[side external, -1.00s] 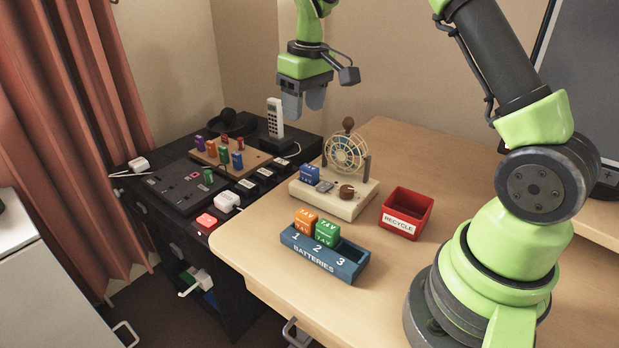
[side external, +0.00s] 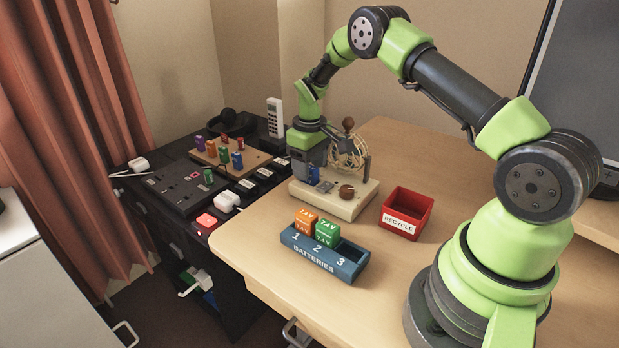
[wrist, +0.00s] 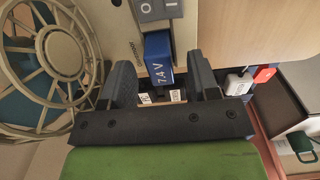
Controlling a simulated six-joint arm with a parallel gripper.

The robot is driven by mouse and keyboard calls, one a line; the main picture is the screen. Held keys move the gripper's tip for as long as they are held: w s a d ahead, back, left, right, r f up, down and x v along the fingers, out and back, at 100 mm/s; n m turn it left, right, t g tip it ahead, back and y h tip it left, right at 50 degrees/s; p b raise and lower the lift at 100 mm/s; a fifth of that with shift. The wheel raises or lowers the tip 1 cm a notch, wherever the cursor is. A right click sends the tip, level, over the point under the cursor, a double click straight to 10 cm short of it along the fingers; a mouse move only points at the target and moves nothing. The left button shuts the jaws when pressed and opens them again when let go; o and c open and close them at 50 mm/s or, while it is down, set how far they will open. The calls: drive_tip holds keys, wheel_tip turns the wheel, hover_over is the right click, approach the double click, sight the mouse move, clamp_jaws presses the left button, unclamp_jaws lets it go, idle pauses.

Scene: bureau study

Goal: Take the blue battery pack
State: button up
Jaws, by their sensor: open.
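The blue battery pack (wrist: 159,62), marked 7.4 V, stands at the end of the beige fan device (side external: 345,204) on the desk. In the side view only a bit of the blue pack (side external: 314,175) shows; my gripper hides the rest. My gripper (side external: 312,172) is lowered over this end of the device. In the wrist view my gripper (wrist: 162,76) is open, with one finger on each side of the pack and a visible gap to each.
The caged fan (wrist: 50,55) is close to the left finger. The battery tray (side external: 350,270) holds an orange pack (side external: 306,221) and a green pack (side external: 327,232); slot 3 looks empty. A red recycle bin (side external: 407,212) stands right of the device.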

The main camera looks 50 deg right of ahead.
drive_tip(key=shift+f, duration=0.65)
drive_tip(key=c, duration=0.9)
